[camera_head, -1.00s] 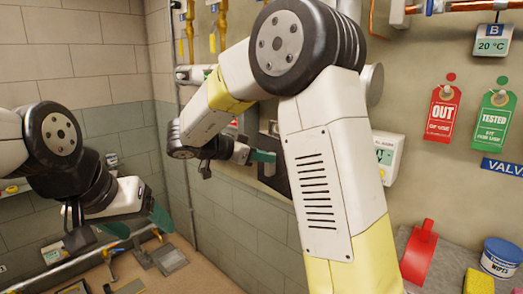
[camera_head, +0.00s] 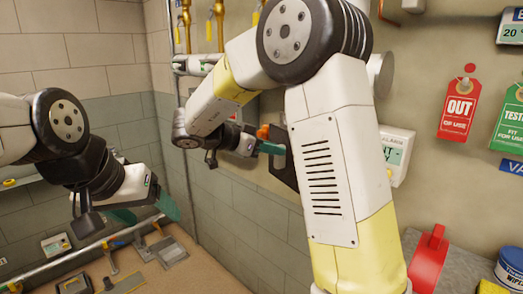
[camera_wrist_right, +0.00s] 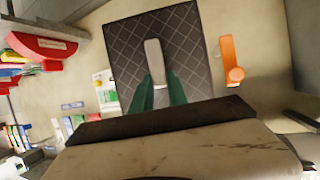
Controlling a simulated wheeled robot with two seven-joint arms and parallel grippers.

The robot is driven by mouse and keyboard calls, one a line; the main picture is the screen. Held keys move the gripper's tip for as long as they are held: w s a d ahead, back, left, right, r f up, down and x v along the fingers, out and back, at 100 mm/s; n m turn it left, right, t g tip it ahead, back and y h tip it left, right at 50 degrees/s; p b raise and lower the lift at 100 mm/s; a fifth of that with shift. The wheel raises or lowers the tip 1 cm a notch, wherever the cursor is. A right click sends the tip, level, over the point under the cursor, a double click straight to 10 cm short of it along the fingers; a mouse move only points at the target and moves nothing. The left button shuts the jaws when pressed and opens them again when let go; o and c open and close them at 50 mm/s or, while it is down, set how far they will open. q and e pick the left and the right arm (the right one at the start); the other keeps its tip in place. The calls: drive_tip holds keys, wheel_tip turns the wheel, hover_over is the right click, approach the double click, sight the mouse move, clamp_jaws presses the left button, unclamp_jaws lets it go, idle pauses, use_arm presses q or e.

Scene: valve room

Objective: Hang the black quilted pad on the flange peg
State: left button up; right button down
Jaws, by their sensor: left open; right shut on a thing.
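The black quilted pad (camera_wrist_right: 182,35) faces the right wrist camera, with a pale grey tab (camera_wrist_right: 153,60) down its middle. My right gripper (camera_wrist_right: 160,92) has its green fingertips on either side of this tab and is shut on the pad. In the head view the dark pad (camera_head: 284,168) is upright, close to the wall, partly hidden by my right arm. An orange peg-like piece (camera_wrist_right: 231,62) stands beside the pad's right edge in the wrist view; I cannot tell if it is the flange peg. My left gripper (camera_head: 147,211) is open and empty above the bench.
A metal pipe (camera_head: 82,248) and tools (camera_head: 170,250) lie on the lower left. Red (camera_head: 460,105) and green (camera_head: 511,125) tags hang on the right wall. A red scoop-like object (camera_head: 428,258) and a wipes tub (camera_head: 511,268) stand at the lower right.

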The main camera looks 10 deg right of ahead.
sight(282, 144)
drive_tip(key=shift+w+d+f, duration=0.1)
drive_tip(key=shift+w+d, duration=0.5)
drive_tip(key=shift+d, duration=0.2)
drive_tip(key=shift+w+d+f, duration=0.1)
drive_tip(key=shift+w+d, duration=0.5)
drive_tip(key=shift+d, duration=0.2)
drive_tip(key=shift+x, duration=0.9)
drive_tip(key=shift+w+f, duration=0.15)
drive_tip(key=c, duration=1.2)
unclamp_jaws()
drive_tip(key=shift+o, duration=0.2)
drive_tip(key=shift+a, duration=0.1)
